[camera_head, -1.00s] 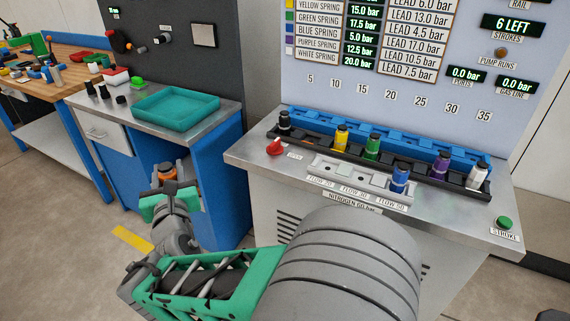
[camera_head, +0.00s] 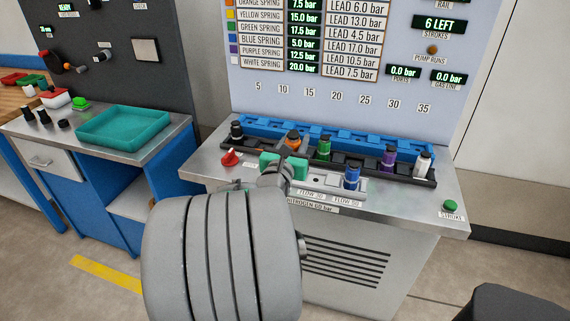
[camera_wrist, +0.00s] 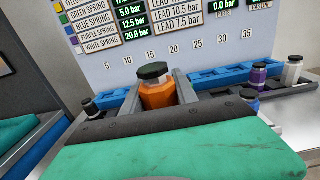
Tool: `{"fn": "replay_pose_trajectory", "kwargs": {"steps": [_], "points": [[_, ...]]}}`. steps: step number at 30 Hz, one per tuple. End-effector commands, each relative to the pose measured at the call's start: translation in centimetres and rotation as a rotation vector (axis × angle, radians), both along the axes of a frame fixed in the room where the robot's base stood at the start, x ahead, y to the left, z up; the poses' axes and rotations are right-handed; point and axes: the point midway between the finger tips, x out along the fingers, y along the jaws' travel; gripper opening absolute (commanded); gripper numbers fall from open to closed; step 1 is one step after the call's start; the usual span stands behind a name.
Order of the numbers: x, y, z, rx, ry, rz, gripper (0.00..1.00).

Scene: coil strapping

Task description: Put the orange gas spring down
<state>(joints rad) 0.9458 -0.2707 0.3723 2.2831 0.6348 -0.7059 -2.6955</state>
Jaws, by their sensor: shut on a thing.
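The orange gas spring (camera_head: 293,137), with a black cap, is in my gripper (camera_head: 290,152) above the left part of the black rack. In the wrist view the spring (camera_wrist: 158,97) stands about upright between the two grey fingers of my gripper (camera_wrist: 158,88), which is shut on it. Its lower end is hidden, so I cannot tell whether it touches the rack. The black rack (camera_head: 404,177) holds a green spring (camera_head: 323,148), a purple spring (camera_head: 388,157) and a white spring (camera_head: 422,164). The yellow spring is not visible.
A blue spring (camera_head: 351,177) stands in the grey flow block (camera_head: 318,185) in front. A black-capped piece (camera_head: 237,131) and a red knob (camera_head: 230,158) are at the left. A blue rail (camera_head: 345,137) runs behind. A teal tray (camera_head: 123,127) lies on the left bench.

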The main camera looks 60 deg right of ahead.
Motion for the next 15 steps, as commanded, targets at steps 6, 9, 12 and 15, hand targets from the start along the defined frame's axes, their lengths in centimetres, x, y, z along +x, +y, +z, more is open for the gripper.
{"fn": "replay_pose_trajectory", "kwargs": {"steps": [6, 9, 12, 15], "points": [[3.9, -4.4, -4.3, 0.002, 0.004, 0.001, 0.0], [5.0, -5.6, -6.1, 0.001, 0.003, 0.0, 0.0], [5.7, -6.4, -7.1, -0.001, 0.0, 0.001, 0.0], [6.2, -6.9, -7.8, -0.002, 0.001, 0.001, 0.0]]}}
